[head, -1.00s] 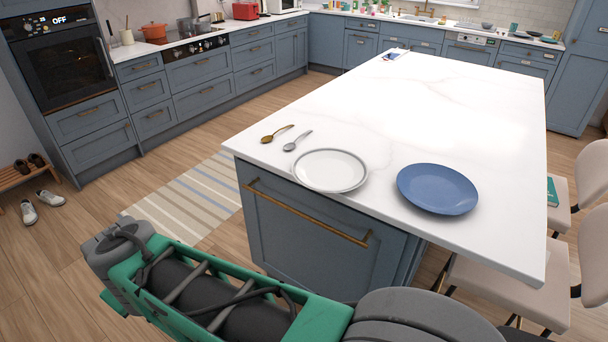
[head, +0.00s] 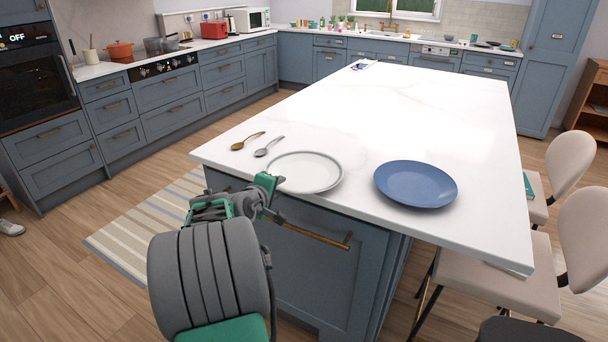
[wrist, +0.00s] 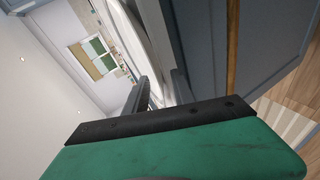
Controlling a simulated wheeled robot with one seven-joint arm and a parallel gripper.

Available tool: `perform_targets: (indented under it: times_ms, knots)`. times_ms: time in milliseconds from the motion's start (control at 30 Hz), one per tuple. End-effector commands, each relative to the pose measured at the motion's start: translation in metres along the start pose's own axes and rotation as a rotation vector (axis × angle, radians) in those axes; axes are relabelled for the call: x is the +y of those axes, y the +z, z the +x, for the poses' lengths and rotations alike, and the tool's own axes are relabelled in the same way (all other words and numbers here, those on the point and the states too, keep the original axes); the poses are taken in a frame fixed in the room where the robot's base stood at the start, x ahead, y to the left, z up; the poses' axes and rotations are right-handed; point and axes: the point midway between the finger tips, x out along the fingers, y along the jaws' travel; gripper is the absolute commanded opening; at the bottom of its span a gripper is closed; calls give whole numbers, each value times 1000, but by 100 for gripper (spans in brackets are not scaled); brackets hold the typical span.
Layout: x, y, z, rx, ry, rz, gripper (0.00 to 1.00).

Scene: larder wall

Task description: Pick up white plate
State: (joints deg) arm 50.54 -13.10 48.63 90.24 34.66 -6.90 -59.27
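The white plate (head: 308,172) lies flat on the white island top near its front edge, with a grey rim. My gripper (head: 272,190) is at the plate's near left edge, at the island's front edge. In the wrist view my gripper (wrist: 160,92) shows two dark fingers standing apart, so it is open. A white edge (wrist: 150,40) lies beyond and between the fingers; I cannot tell how much of it is plate or counter, or whether a finger touches it. The gripper hides a little of the plate's left edge in the head view.
A blue plate (head: 416,184) lies right of the white plate. A gold spoon (head: 248,141) and a silver spoon (head: 269,146) lie to its left. The island's cabinet front with a brass handle (head: 318,238) is below my gripper. Chairs (head: 492,265) stand at the right.

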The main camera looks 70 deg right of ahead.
Motion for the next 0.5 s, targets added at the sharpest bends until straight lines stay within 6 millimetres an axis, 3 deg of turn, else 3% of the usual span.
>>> perform_targets:
  times_ms: [233,500]
  knots:
    - [0,-1,3,2,0,0,30]
    - [0,-1,2,3,0,1,8]
